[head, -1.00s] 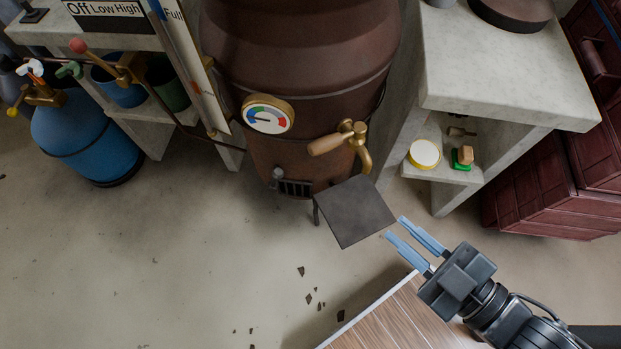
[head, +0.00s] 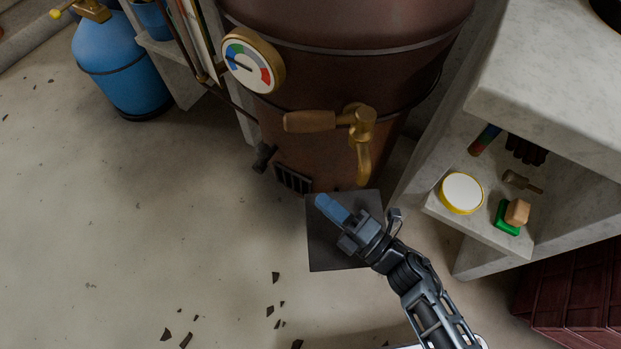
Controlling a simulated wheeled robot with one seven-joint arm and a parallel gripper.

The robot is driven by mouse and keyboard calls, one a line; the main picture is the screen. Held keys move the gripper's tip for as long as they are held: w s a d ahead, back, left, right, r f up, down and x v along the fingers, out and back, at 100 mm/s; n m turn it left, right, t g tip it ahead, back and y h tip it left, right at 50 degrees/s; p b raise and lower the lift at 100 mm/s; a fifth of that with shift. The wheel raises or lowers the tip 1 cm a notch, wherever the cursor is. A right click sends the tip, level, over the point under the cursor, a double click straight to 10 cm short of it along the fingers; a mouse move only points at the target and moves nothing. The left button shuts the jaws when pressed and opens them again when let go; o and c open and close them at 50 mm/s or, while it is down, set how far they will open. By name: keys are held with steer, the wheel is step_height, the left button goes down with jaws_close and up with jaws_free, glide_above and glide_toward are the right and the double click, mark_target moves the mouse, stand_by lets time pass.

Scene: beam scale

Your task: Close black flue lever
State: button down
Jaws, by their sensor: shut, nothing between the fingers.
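A small black lever (head: 264,158) sticks out low on the left side of the brown barrel-shaped boiler (head: 345,75), just left of a dark slatted vent (head: 293,179). I take it to be the flue lever. My gripper (head: 324,204) is shut, with blue fingers together and nothing seen between them. It points up and left, over the dark square plate, below and to the right of the lever and vent. It appears apart from the lever. My arm covers part of the plate.
A brass tap with a wooden handle (head: 310,121) juts from the boiler above my gripper. A round gauge (head: 252,62) is above the lever. The dark plate (head: 326,252) lies in front. A stone shelf (head: 550,110) stands right. Floor at left is mostly clear, with dark fragments.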

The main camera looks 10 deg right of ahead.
mark_target(269, 156)
steer(key=b+x, duration=0.2)
steer(key=x, duration=1.1)
steer(key=shift+w+a, duration=0.2)
steer(key=shift+r, duration=0.15)
